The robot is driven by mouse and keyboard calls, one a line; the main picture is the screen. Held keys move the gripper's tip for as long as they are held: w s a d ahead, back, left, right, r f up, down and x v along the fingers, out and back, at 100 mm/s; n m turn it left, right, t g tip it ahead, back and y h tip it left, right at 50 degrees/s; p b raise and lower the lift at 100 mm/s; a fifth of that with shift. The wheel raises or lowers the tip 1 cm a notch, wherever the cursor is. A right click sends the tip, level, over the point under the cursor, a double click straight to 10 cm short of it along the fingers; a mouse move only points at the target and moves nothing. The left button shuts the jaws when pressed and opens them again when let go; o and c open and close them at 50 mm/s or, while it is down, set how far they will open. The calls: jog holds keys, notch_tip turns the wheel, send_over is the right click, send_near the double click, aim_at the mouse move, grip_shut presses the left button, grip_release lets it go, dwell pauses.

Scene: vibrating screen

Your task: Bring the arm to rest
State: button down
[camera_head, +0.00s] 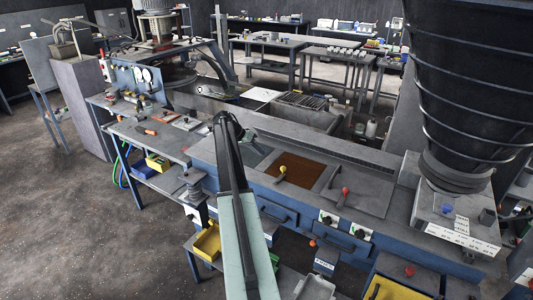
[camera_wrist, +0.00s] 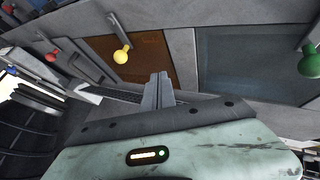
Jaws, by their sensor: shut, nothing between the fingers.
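My arm reaches up from the bottom of the head view, with a pale green link and a dark link (camera_head: 229,160) raised over the machine's front deck. My gripper (camera_wrist: 159,90) is shut and empty in the wrist view, its fingers together in front of the pale green wrist body. In the head view it is small and partly hidden behind the dark link, so its exact pose is hard to tell. The brown panel (camera_head: 297,169) with a yellow-knobbed lever (camera_head: 282,172) lies right of the arm; the panel also shows beyond the fingers in the wrist view (camera_wrist: 146,62).
A red-knobbed lever (camera_head: 344,194) stands right of the brown panel. A large black ribbed hopper (camera_head: 465,90) rises at the right. A yellow bin (camera_head: 207,243) sits low, left of the arm. Workbenches stand at the back. Open floor (camera_head: 70,220) lies at the left.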

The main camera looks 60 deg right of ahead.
jog(key=shift+v, duration=1)
jog(key=shift+w+d, duration=0.15)
jog(key=shift+w, duration=0.1)
